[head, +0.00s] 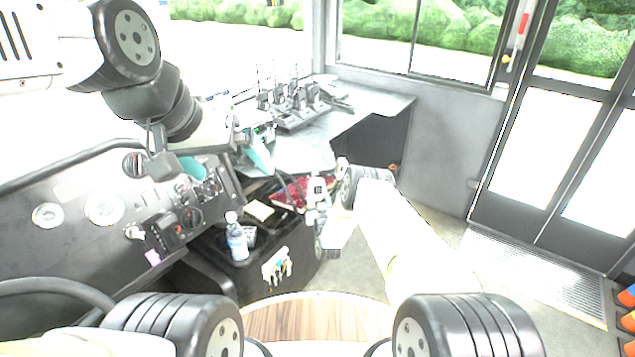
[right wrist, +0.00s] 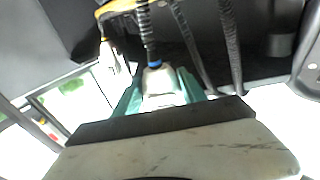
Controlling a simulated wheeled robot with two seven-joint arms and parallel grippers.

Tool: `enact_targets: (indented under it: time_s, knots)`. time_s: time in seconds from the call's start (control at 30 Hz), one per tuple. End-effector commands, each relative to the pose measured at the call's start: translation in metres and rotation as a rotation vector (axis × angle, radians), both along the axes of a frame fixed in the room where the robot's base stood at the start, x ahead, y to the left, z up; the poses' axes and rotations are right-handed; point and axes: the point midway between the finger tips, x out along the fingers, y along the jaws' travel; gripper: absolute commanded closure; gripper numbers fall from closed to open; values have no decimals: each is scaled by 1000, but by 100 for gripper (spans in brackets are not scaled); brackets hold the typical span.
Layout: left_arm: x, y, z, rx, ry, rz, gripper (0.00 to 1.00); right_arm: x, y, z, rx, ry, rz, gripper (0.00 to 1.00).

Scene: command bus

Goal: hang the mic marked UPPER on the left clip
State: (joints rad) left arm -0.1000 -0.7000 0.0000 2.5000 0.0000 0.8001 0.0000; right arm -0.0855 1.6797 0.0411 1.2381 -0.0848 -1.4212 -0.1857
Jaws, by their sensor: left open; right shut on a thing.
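My right gripper (right wrist: 158,85) has teal fingers shut on a pale mic (right wrist: 160,82) with a blue band and a coiled cord running up from it. No UPPER marking can be read on it. In the head view my right arm bends forward to the console, and its fingertips and the mic cannot be made out. My left gripper (head: 258,152) is open, teal-fingered, above the dashboard's right end beside the grey desk. The left clip cannot be identified in either view.
A yellow curved part (right wrist: 118,8) and dark coiled cords (right wrist: 190,45) are close above the right gripper. Several handheld radios (head: 295,100) stand on the desk (head: 372,103). A water bottle (head: 237,240) stands on the black console.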

Motion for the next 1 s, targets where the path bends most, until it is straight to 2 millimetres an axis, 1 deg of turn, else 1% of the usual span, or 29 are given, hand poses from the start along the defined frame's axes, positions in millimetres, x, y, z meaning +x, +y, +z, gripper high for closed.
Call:
enact_targets:
  time_s: [0.17, 0.57, 1.0]
  knots:
    - [0, 0, 0, 0, 0, 0, 0, 0, 0, -4, 0, -1, 0, 83]
    - [0, 0, 0, 0, 0, 0, 0, 0, 0, -6, 0, 0, 0, 83]
    - [0, 0, 0, 0, 0, 0, 0, 0, 0, -14, 0, 0, 0, 83]
